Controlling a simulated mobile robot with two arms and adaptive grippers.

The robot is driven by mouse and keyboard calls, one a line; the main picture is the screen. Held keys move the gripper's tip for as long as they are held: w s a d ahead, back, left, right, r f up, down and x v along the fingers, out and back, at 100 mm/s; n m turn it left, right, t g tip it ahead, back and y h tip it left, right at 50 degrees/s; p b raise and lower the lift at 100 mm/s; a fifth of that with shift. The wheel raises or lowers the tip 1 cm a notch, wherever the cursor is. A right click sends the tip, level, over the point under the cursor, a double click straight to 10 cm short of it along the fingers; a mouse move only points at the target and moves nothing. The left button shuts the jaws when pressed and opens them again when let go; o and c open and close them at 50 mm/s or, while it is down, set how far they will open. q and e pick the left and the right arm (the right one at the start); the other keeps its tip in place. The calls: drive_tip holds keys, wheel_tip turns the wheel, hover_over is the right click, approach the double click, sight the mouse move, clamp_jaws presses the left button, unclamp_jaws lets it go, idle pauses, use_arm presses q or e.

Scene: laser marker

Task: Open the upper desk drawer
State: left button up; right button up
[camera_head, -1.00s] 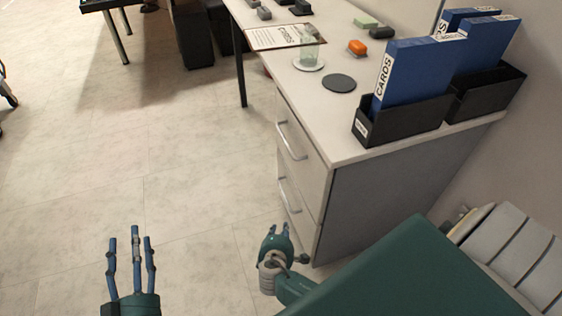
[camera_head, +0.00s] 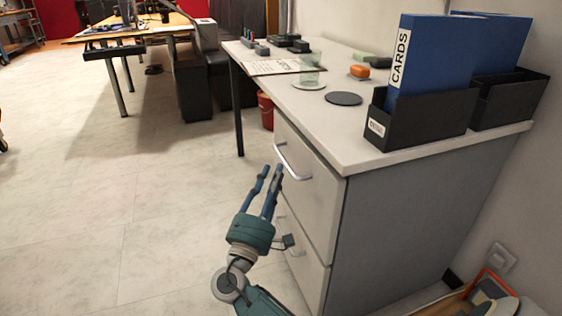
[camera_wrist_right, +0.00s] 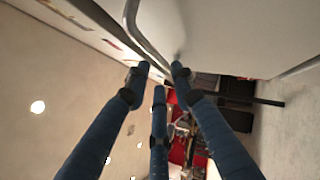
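The upper drawer (camera_head: 312,190) is the light grey front at the top of the desk's drawer unit and looks closed. Its curved metal handle (camera_head: 289,163) is also in the right wrist view (camera_wrist_right: 139,36), close beyond the fingertips. My right gripper (camera_head: 271,172) has its blue fingers spread beside the handle, on its near left side in the head view. In the right wrist view the gripper (camera_wrist_right: 160,72) is open and nothing is between its fingers. I cannot tell whether a finger touches the handle. My left gripper is out of view.
The lower drawer (camera_head: 308,262) is below, its handle partly hidden by my right gripper. The desk top (camera_head: 330,121) holds black binder boxes (camera_head: 425,126), a dark disc (camera_head: 343,99) and a glass (camera_head: 309,70). A red bin (camera_head: 266,110) stands under the desk. The floor at left is clear.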

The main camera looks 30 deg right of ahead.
sight(281, 156)
drive_tip(key=b+x, duration=0.1)
drive_tip(key=x, duration=0.5)
drive_tip(key=shift+w+d+r, duration=0.1)
drive_tip(key=shift+w+d, duration=0.1)
clamp_jaws()
